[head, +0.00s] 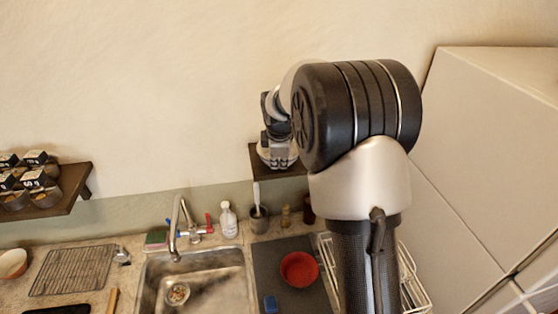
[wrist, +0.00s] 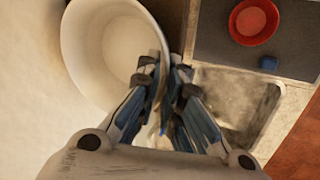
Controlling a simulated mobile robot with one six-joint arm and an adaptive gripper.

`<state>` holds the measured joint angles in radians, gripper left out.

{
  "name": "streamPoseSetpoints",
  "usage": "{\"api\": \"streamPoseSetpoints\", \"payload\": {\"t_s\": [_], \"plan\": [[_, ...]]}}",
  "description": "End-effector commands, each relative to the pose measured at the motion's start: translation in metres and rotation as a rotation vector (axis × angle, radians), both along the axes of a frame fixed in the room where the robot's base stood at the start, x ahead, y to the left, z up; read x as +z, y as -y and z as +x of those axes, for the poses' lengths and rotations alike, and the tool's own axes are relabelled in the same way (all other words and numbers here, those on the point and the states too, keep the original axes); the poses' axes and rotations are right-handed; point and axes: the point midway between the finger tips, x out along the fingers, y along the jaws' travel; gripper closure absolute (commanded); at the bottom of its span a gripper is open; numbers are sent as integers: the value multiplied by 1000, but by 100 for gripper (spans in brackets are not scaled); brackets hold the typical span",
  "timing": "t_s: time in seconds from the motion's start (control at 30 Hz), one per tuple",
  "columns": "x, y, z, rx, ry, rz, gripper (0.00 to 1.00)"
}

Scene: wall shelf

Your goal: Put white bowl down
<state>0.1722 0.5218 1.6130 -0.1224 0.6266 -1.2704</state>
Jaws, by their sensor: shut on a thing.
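The white bowl (wrist: 98,45) fills the upper left of the wrist view, seen from above and empty. My gripper (wrist: 168,80) is shut on its right rim, one finger inside and one outside. In the head view my gripper (head: 277,138) is in front of the wall, with the bowl (head: 268,156) just under it and mostly hidden. The bowl is over the small dark wall shelf (head: 296,170), whose brown edge also shows beside it in the wrist view (wrist: 172,18). I cannot tell whether the bowl touches the shelf.
Another shelf (head: 72,190) at left holds jars (head: 36,158). Below are a sink (head: 205,285), a tap (head: 178,225), a white bottle (head: 228,220), a utensil pot (head: 259,218), a red bowl (head: 298,269) and a blue sponge (head: 270,304). A tall cabinet (head: 490,140) stands at right.

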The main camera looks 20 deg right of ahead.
Motion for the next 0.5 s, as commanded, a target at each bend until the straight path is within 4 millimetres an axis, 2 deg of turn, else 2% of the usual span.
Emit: {"api": "streamPoseSetpoints", "payload": {"t_s": [0.13,0.17,0.2,0.43,0.5], "plan": [[-3,0,0,0,2,-1,100],[-3,0,0,0,0,0,92],[-3,0,0,0,0,0,89],[-3,0,0,0,-1,0,74],[-3,0,0,0,-1,0,73]]}}
